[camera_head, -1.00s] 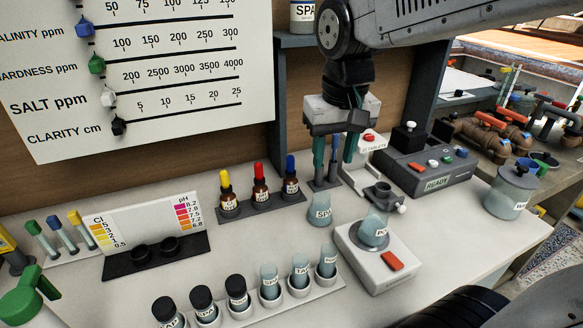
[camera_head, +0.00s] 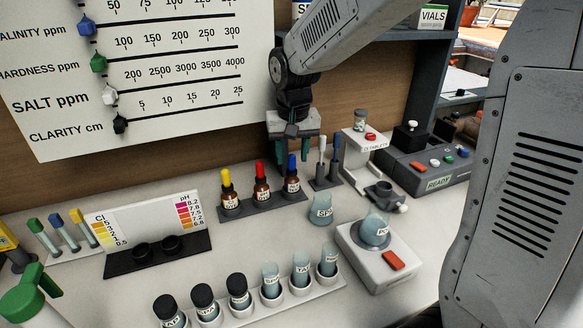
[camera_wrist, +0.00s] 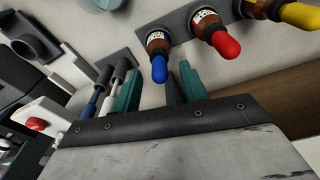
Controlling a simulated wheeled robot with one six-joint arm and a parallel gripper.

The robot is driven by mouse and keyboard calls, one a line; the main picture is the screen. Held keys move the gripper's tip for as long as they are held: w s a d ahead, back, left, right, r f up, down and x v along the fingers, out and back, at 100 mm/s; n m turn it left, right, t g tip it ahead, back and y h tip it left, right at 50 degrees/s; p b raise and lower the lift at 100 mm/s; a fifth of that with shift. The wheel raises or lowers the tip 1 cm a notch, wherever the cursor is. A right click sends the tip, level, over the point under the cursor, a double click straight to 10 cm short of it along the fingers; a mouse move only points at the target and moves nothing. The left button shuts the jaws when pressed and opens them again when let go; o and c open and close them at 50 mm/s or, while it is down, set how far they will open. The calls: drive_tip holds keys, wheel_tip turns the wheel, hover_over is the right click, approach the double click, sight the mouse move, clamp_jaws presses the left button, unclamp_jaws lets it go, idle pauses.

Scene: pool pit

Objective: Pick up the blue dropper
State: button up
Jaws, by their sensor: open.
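The blue dropper is a brown bottle (camera_head: 291,184) with a white label and a blue rubber bulb (camera_head: 291,163). It stands upright at the right end of a dark rack, beside the red and yellow droppers. My gripper (camera_head: 292,154) is above and behind it, pointing down, open and empty. In the wrist view the blue bulb (camera_wrist: 159,68) shows in the gap between the teal fingertips of my gripper (camera_wrist: 158,84). The bulb seems just beyond the fingers; I cannot tell whether they touch it.
The red dropper (camera_head: 261,186) stands close on the left, the yellow dropper (camera_head: 228,191) further left. A small holder (camera_head: 325,184) with white and blue sticks stands close on the right. A clear SPA beaker (camera_head: 321,210) is in front. The board wall (camera_head: 190,132) is behind.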

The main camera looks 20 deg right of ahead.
sight(294, 173)
wheel_tip(294, 173, down, 2)
drive_tip(key=shift+w+f, duration=0.1)
drive_tip(key=shift+w, duration=0.05)
drive_tip(key=c, duration=0.7)
drive_tip(key=shift+o, duration=0.2)
drive_tip(key=shift+s+r, duration=0.25)
drive_tip(key=shift+r, duration=0.35)
wheel_tip(294, 173, up, 6)
drive_tip(key=s, duration=1.9)
drive_tip(key=shift+s, duration=0.3)
